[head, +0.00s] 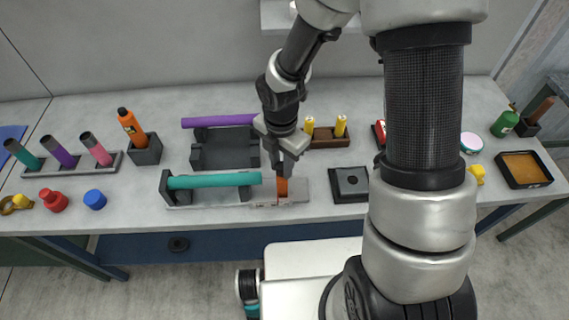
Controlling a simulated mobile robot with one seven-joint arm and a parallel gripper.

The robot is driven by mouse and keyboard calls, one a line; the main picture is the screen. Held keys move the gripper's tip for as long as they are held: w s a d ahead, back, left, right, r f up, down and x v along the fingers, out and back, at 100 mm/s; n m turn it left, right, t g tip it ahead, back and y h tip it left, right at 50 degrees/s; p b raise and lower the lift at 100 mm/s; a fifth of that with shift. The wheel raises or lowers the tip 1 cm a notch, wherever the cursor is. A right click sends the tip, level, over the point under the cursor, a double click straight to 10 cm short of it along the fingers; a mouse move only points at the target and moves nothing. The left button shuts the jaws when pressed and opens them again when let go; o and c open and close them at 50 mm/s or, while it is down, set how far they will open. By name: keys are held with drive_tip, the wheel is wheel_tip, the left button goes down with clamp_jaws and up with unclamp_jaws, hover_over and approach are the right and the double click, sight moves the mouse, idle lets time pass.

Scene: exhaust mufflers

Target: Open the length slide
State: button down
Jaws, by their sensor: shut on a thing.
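The length slide is a light grey plate (297,190) with an orange upright handle (282,187), at the right end of a long grey base on the bench. My gripper (282,176) reaches down from above and is shut on the orange handle. A teal tube (215,181) lies along the base to the left, between a dark upright end stop (166,187) and the slide. The tube's right end is close to the handle; I cannot tell whether they touch. My gripper hides the top of the handle.
Behind are a purple tube (219,121) over a dark cradle (226,150) and a brown holder (322,138) with yellow-topped pieces. The bench (330,218) is bare in front of the base.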

drive_tip(key=shift+a, duration=0.15)
drive_tip(key=c, duration=1.5)
unclamp_jaws()
drive_tip(key=shift+o, duration=0.2)
wheel_tip(320, 180, up, 18)
drive_tip(key=p, duration=0.1)
drive_tip(key=shift+f+p, duration=0.25)
drive_tip(key=shift+p, duration=0.1)
